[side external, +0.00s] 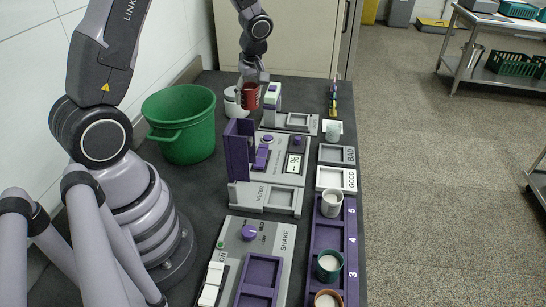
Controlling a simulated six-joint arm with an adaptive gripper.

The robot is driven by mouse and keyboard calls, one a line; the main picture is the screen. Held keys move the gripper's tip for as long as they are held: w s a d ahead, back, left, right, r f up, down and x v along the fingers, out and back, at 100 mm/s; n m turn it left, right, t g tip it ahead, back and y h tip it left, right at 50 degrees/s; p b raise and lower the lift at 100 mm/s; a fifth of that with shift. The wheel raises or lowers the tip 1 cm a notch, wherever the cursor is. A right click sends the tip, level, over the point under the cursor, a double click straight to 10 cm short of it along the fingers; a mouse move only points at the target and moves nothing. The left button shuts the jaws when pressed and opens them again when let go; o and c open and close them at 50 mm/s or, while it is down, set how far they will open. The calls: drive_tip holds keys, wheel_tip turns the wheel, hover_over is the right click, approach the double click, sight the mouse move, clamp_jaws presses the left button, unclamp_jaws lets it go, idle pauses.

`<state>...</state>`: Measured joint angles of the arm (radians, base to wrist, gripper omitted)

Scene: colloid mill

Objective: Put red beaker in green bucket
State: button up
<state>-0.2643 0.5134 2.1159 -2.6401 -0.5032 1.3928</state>
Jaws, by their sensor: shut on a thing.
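The red beaker (251,98) is at the far end of the dark bench, small in the side external view. My gripper (249,88) comes down from above and is shut on it; the fingers are small and partly hidden, and I cannot tell whether the beaker is clear of the bench. The green bucket (180,124) stands upright on the left of the bench, nearer the camera than the beaker and to its left. Its bottom inside is not visible.
A white container (231,104) stands just left of the red beaker. A grey device with a green-topped block (272,97) is just right. A tall purple panel (239,151) stands on the meter, right of the bucket. Cups sit in the purple rack (322,238).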

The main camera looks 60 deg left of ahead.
drive_tip(key=s+a+n+g, duration=0.2)
drive_tip(key=s+a+n, duration=0.65)
drive_tip(key=a, duration=0.35)
drive_tip(key=shift+h, duration=0.3)
drive_tip(key=shift+w+d+x, duration=0.1)
drive_tip(key=shift+d+x, duration=0.15)
drive_tip(key=shift+x, duration=1.35)
drive_tip(key=shift+w+d+x, duration=0.1)
drive_tip(key=shift+d+x, duration=0.15)
drive_tip(key=shift+x, duration=1.35)
drive_tip(key=shift+w+d+x, duration=0.1)
drive_tip(key=shift+d+x, duration=0.1)
drive_tip(key=shift+x, duration=1.4)
drive_tip(key=shift+f, duration=0.2)
drive_tip(key=shift+f, duration=0.6)
drive_tip(key=o, duration=1.2)
drive_tip(key=shift+c, duration=0.2)
